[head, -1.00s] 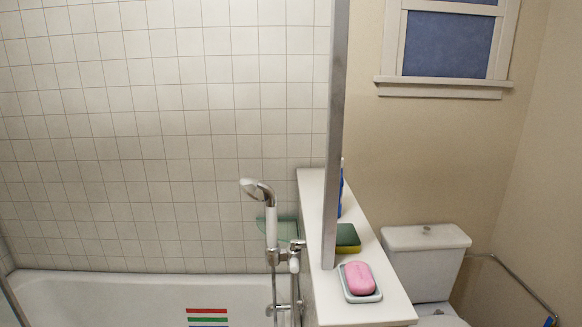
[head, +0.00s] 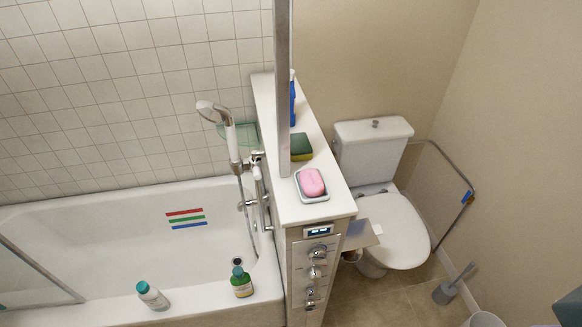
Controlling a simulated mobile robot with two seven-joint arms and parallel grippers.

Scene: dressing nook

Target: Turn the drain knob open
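A control panel (head: 315,276) is set in the front end of the half wall beside the bathtub, below a small display (head: 318,231). It carries a column of several metal knobs, with the top knob (head: 318,252) and a second knob (head: 315,272) the clearest. I cannot tell which one is the drain knob, or how it is turned. The bathtub (head: 90,225) lies to the left, with a dark round fitting (head: 237,262) near its right end that may be the drain. Neither of my grippers can be made out in the head view.
Pink soap (head: 311,182) and a sponge (head: 301,147) rest on the ledge. A hand shower (head: 231,138) hangs above the tub. The toilet (head: 395,228) stands right of the panel.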

